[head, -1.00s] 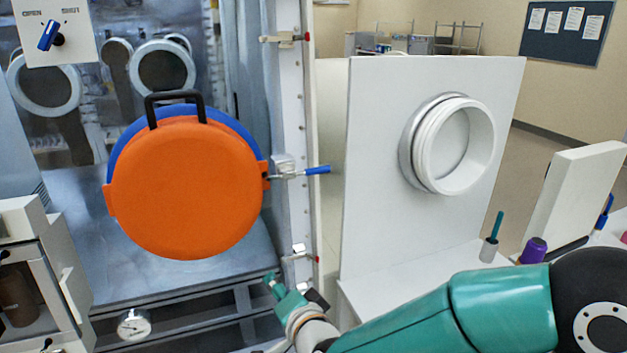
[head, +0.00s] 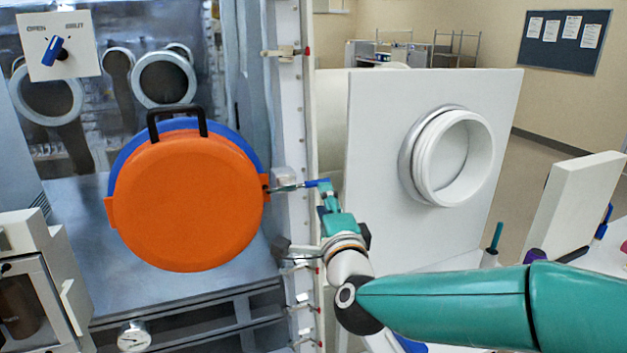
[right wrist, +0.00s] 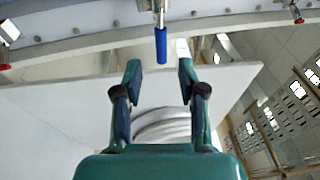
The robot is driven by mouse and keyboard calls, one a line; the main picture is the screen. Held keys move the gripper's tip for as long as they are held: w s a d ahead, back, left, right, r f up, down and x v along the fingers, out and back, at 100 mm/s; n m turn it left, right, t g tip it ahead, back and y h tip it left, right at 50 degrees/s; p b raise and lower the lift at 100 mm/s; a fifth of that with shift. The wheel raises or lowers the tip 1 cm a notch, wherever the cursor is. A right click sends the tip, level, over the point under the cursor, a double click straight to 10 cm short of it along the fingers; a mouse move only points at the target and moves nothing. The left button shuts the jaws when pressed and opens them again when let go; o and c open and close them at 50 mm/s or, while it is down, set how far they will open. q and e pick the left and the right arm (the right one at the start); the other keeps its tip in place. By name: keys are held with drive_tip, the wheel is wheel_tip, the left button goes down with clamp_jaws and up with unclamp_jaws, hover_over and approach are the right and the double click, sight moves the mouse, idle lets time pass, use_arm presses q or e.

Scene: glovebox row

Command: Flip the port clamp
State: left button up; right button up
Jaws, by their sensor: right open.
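The port clamp is a metal lever with a blue grip (head: 316,183) at the right edge of the round orange port cover (head: 186,205). The lever sticks out to the right, nearly level. My right gripper (head: 326,192) is at the grip's outer end in the head view. In the right wrist view the blue grip (right wrist: 161,46) lies just ahead of the fingertips, lined up with the gap between them. The right gripper (right wrist: 160,72) is open, with nothing between its fingers. My left gripper is out of view.
A white panel with a round white port ring (head: 455,158) stands to the right. A vertical white frame post (head: 291,120) with small clamps runs behind the lever. A switch box (head: 59,42) with a blue knob is at the upper left.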

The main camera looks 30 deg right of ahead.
sight(313, 183)
drive_tip(key=p+x, duration=0.1)
drive_tip(key=x, duration=0.6)
drive_tip(key=shift+w+d+p, duration=0.15)
drive_tip(key=shift+w+p, duration=0.1)
drive_tip(key=shift+p, duration=0.15)
drive_tip(key=shift+c, duration=0.2)
clamp_jaws()
